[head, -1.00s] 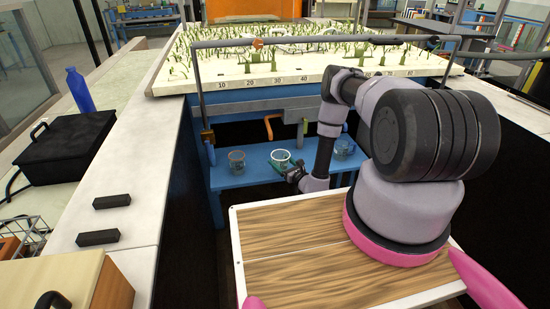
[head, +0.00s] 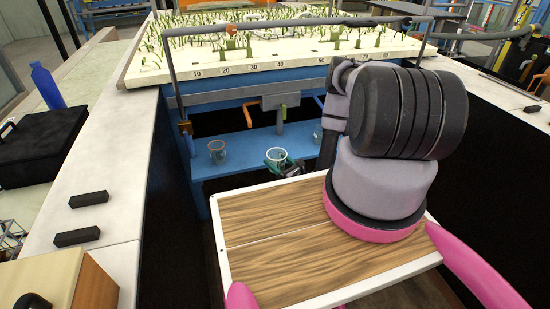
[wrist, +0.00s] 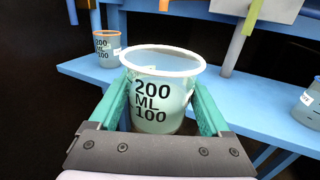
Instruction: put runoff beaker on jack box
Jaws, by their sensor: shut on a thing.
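The beaker in my gripper is clear with a pale rim and black "200 ML 100" marking. It shows upright in the wrist view (wrist: 160,88) and in the head view (head: 277,158). My gripper (wrist: 164,108) is shut on it, with a green finger on each side; in the head view the gripper (head: 284,167) is partly hidden. The beaker hangs by the front edge of the blue shelf, over dark space in the wrist view. No jack box label is readable; a black box with a handle (head: 45,150) sits at the left.
Two similar beakers stand on the blue shelf (head: 240,168), one left (head: 217,152) and one right (head: 318,133). A blue bottle (head: 46,86) and two dark bars (head: 88,199) (head: 76,237) are at the left. A tan box (head: 60,275) is at the lower left.

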